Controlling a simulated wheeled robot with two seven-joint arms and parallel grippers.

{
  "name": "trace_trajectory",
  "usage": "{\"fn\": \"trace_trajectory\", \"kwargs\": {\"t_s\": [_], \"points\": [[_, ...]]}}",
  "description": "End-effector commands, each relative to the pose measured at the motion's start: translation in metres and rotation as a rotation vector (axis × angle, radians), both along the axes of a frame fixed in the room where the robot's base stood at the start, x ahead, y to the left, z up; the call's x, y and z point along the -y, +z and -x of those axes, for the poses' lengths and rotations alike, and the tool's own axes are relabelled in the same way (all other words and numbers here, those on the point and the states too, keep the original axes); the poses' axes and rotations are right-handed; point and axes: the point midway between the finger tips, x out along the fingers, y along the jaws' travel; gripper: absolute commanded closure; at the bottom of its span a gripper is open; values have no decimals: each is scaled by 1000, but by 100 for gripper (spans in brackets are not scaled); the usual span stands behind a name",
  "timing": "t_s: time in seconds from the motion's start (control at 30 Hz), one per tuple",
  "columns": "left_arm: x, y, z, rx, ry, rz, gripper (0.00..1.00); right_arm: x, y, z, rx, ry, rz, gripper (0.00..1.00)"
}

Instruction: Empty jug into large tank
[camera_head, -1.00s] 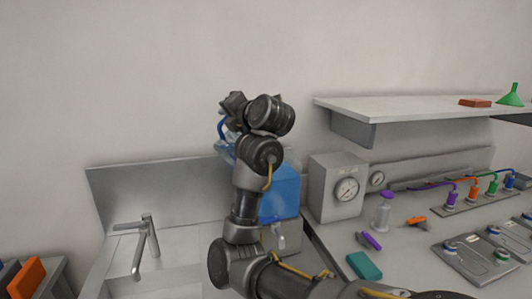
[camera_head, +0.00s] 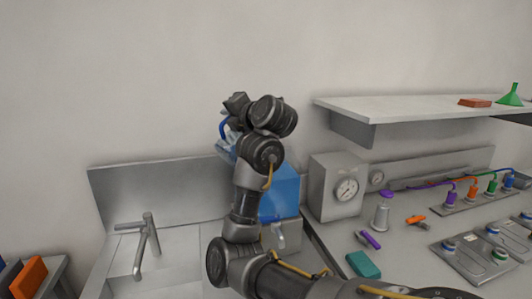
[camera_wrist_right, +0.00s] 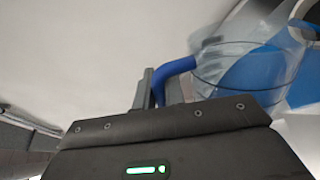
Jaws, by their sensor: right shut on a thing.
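My right gripper (camera_head: 232,118) is raised over the left side of the large tank and is shut on the blue handle of the clear jug (camera_head: 226,142). In the right wrist view the blue handle (camera_wrist_right: 175,72) meets the dark finger, with the clear jug wall (camera_wrist_right: 232,68) beyond it. The jug looks tilted; its mouth and contents are mostly hidden by my arm. The large tank (camera_head: 283,196) holds blue liquid and stands beside the sink, partly behind my arm. Its tap (camera_head: 281,236) is on the front. My left gripper is not in view.
A sink with a faucet (camera_head: 148,240) lies left of the tank. A gauge box (camera_head: 336,185) stands close to its right. A shelf (camera_head: 400,106) juts from the wall at right.

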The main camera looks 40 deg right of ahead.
Motion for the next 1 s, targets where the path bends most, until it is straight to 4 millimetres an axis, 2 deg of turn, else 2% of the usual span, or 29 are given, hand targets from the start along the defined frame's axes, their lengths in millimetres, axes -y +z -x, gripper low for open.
{"fn": "trace_trajectory", "kwargs": {"t_s": [1.0], "points": [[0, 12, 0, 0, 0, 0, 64, 7, 0, 0, 4, 0, -72, 100]]}}
